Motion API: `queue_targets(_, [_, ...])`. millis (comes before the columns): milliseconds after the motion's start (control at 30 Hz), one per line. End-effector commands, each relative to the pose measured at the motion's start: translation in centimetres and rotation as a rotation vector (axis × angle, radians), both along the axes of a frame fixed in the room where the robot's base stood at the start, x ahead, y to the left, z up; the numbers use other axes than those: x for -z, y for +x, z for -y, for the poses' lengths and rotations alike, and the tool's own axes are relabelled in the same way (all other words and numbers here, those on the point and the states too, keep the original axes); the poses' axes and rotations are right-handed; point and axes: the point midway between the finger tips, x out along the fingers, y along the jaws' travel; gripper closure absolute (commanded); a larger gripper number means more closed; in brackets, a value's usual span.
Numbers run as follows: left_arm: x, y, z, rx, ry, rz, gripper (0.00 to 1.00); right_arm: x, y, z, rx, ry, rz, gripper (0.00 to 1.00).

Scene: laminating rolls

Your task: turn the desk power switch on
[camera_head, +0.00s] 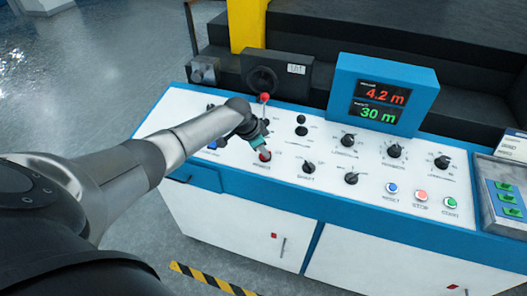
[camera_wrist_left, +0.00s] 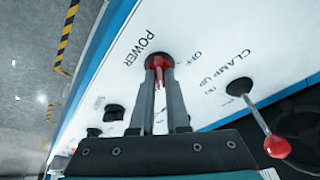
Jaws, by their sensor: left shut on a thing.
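The power switch is a red rotary handle on a round dark base on the white desk panel. It shows in the head view (camera_head: 265,156) just below my left gripper (camera_head: 261,149). In the left wrist view the red switch (camera_wrist_left: 158,66) sits between the two fingertips of my left gripper (camera_wrist_left: 159,82), which is shut on it. The word POWER is printed beside it, and OFF is printed on its other side. The fingers hide part of the handle, so I cannot tell its setting surely. My right gripper is not in view.
The red-ball clamp lever (camera_head: 264,98) stands close behind the gripper; it also shows in the wrist view (camera_wrist_left: 276,146). Several black knobs, including one (camera_head: 309,167), and push buttons lie to the right. A blue display (camera_head: 383,93) reads 4.2 m and 30 m.

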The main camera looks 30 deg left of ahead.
Motion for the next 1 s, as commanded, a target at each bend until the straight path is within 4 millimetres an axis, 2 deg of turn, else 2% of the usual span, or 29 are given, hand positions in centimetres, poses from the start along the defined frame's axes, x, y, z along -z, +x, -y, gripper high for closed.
queue_targets(367, [0.03,-0.06,0.01,0.009,0.004,-0.003,1.00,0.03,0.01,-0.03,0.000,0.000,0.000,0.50])
queue_targets(400, [0.03,-0.06,0.02,0.009,0.004,-0.003,0.85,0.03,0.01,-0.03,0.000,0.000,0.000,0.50])
queue_targets(667, [0.03,-0.04,0.03,0.008,0.003,-0.002,0.56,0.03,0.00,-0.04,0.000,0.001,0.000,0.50])
queue_targets(1000, [-0.31,-0.13,-0.03,0.007,0.002,-0.001,0.56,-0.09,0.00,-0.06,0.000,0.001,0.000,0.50])
